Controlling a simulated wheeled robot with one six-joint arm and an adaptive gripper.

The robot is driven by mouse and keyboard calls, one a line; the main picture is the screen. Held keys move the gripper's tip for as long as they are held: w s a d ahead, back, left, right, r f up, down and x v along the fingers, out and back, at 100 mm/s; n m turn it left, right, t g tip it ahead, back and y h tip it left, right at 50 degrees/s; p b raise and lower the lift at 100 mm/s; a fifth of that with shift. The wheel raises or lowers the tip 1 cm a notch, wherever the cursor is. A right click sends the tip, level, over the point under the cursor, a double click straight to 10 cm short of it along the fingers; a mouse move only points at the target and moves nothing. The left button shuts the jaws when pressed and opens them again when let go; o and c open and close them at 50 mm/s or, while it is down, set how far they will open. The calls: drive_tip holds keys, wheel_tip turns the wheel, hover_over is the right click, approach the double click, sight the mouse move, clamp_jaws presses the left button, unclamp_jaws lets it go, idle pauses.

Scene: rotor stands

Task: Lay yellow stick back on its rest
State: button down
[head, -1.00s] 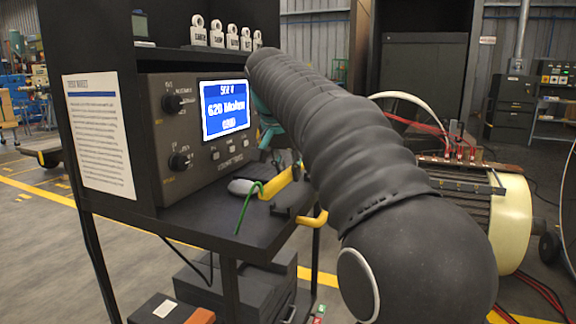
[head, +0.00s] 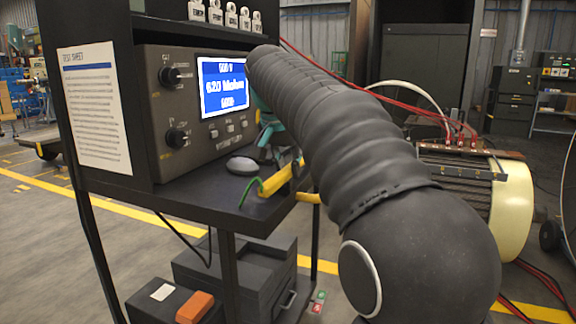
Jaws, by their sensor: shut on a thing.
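The yellow stick (head: 280,178), with a green lead at its lower left end, shows above the right part of the black shelf. My gripper (head: 278,154), teal and partly hidden behind my dark sleeved arm, is shut on the stick near its upper end. The stick slants from lower left to upper right. Whether it touches the shelf I cannot tell. Another yellow piece (head: 308,198) shows at the shelf's right edge, partly behind my arm; whether it joins the stick is unclear. I cannot make out the rest, which may be hidden by my arm.
The shelf (head: 215,198) carries a tester (head: 205,105) with a lit screen and a grey rounded object (head: 241,165). White labelled tags (head: 230,17) stand above. A motor (head: 465,190) with red leads is at the right. A dark case with an orange part (head: 195,306) sits below.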

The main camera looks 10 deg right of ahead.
drive_tip(key=c, duration=0.9)
unclamp_jaws()
drive_tip(key=v, duration=1.1)
drive_tip(key=s+d+f+n, duration=0.2)
drive_tip(key=s+f+n, duration=0.1)
drive_tip(key=s, duration=0.3)
drive_tip(key=s+f+n+t+y, duration=0.1)
drive_tip(key=s+f+n, duration=0.1)
drive_tip(key=s+f, duration=0.8)
drive_tip(key=s+f+n+y+p, duration=0.1)
drive_tip(key=s+f+n, duration=0.1)
drive_tip(key=s+f, duration=0.9)
wheel_tip(320, 180, down, 6)
drive_tip(key=shift+d+f+t+y+p, duration=0.25)
drive_tip(key=shift+d+t+y+p, duration=0.05)
drive_tip(key=shift+t+y, duration=0.1)
